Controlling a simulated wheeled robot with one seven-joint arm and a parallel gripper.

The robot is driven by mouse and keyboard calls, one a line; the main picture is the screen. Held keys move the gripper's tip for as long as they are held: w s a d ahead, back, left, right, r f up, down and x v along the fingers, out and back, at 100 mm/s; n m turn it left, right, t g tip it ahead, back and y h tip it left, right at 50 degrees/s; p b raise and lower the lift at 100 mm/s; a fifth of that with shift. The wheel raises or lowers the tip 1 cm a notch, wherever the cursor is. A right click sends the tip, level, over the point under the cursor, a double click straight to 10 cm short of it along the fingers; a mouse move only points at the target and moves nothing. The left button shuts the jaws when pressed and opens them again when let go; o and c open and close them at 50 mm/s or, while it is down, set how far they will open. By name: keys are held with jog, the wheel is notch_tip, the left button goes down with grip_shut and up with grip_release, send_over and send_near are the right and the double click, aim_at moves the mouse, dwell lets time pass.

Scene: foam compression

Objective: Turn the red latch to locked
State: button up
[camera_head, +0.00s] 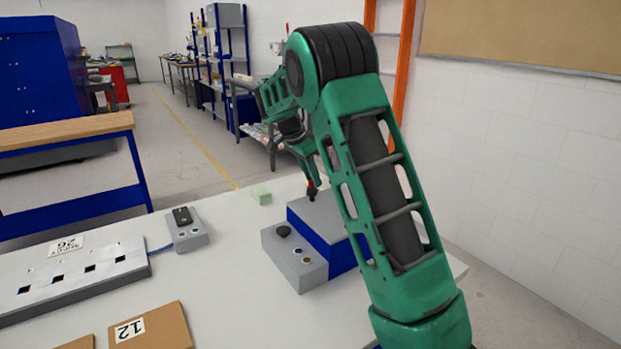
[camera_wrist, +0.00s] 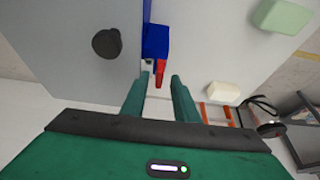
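The red latch (camera_wrist: 161,68) shows in the wrist view, a small red piece at the end of a blue block (camera_wrist: 156,40) on the side of a grey surface. My gripper (camera_wrist: 160,78) is open. Its two green fingers stand on either side of the latch's lower end, with a gap visible at least on the right; contact on the left is unclear. In the head view my gripper (camera_head: 311,185) is over the far side of a blue box with a grey lid (camera_head: 322,214). A small red spot shows there, and my arm hides part of the box.
A grey control box (camera_head: 295,259) with a black knob stands before the blue box. A pale green block (camera_head: 260,194) lies behind, left. A small grey device (camera_head: 188,230), a slotted panel (camera_head: 75,275) and a cardboard piece (camera_head: 150,329) occupy the left table. A black knob (camera_wrist: 106,43) shows in the wrist view.

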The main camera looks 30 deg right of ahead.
grip_shut()
jog(key=shift+r+n, duration=0.1)
jog(key=shift+n, duration=0.2)
jog(key=n, duration=0.1)
jog(key=n+t, duration=0.1)
jog(key=n, duration=0.1)
jog(key=shift+s+d+n+t, duration=0.1)
jog(key=shift+s+n+t, duration=0.1)
jog(key=shift+n+t, duration=0.1)
jog(key=n, duration=0.2)
jog(key=n+t+y, duration=0.1)
jog(key=n, duration=0.1)
jog(key=shift+s+d+r+t, duration=0.1)
jog(key=shift+s+d+t, duration=0.1)
jog(key=shift+t, duration=0.1)
jog(key=n, duration=0.2)
jog(key=n+y, duration=0.1)
jog(key=n, duration=0.1)
jog(key=n+t+y, duration=0.1)
jog(key=shift+s+d+n, duration=0.1)
jog(key=shift+d+n, duration=0.15)
jog(key=shift+n, duration=0.15)
jog(key=shift+d+n+y, duration=0.15)
jog(key=shift+n+y, duration=0.55)
jog(key=shift+n, duration=1.2)
